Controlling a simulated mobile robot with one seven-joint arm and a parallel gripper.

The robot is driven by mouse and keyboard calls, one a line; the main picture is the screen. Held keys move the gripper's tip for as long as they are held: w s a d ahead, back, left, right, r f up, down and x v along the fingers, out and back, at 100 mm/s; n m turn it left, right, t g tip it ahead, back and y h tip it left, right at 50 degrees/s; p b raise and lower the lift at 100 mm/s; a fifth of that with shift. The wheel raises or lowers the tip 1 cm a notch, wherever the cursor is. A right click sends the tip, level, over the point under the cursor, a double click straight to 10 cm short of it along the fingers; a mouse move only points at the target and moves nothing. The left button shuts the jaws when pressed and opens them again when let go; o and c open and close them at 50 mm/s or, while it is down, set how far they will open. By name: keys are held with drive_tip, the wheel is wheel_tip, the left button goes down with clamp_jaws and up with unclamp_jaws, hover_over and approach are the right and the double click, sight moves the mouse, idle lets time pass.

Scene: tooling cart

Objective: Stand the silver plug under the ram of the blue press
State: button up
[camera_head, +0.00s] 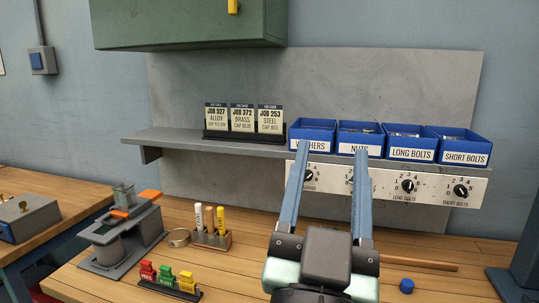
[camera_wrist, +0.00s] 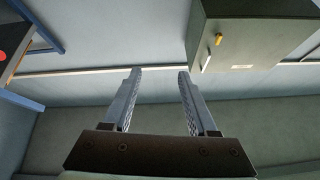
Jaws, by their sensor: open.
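My gripper (camera_head: 331,157) is open and empty, raised in front of the shelf with its two blue fingers apart. In the wrist view its fingers (camera_wrist: 160,75) also stand apart with nothing between them. A dark blue machine with a base and column (camera_head: 523,262) is cut off at the right edge of the head view; it may be the blue press, but no ram shows. I cannot make out a silver plug in either view. The gripper and wrist hide part of the bench.
The wooden bench (camera_head: 450,252) bears a grey stand with orange parts (camera_head: 122,240), a marker holder (camera_head: 211,238), coloured tags (camera_head: 168,281) and a small blue cap (camera_head: 406,286). Above are a shelf (camera_head: 190,141) with blue bins (camera_head: 408,140), job cards (camera_head: 243,119) and a green cabinet (camera_head: 185,22).

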drive_tip(key=shift+o, duration=0.6)
drive_tip(key=s+a+r+n+t+y, duration=0.2)
drive_tip(key=s+a+r+y, duration=0.1)
drive_tip(key=r, duration=0.3)
drive_tip(key=s+a+r+n+t+y, duration=0.1)
drive_tip(key=s+a+r+n+y, duration=0.1)
drive_tip(key=r, duration=0.4)
drive_tip(key=shift+s+a+n+t+y, duration=0.35)
drive_tip(key=shift+s+a+y, duration=0.2)
drive_tip(key=shift+s+y, duration=0.2)
drive_tip(key=w+d+f+n+g+h+p, duration=0.1)
drive_tip(key=w+d+f+n+g+h, duration=0.15)
drive_tip(key=w+f, duration=0.35)
drive_tip(key=w+d+f+n+g+h+p, duration=0.1)
drive_tip(key=w+f+n+g+h, duration=0.15)
drive_tip(key=f, duration=0.65)
drive_tip(key=w+d+f+n+g+h+p, duration=0.1)
drive_tip(key=w+f+n+g+h, duration=0.15)
drive_tip(key=w+f+g, duration=0.35)
drive_tip(key=s+d+f+n+g+h+p, duration=0.1)
drive_tip(key=s+d+f+n+g+h, duration=0.3)
drive_tip(key=f+n, duration=0.8)
drive_tip(key=s+f+n+h+p, duration=0.2)
drive_tip(key=s+f+n, duration=0.45)
drive_tip(key=f, duration=0.85)
drive_tip(key=shift+n, duration=0.25)
drive_tip(key=x, duration=1.3)
drive_tip(key=shift+f, duration=0.2)
clamp_jaws()
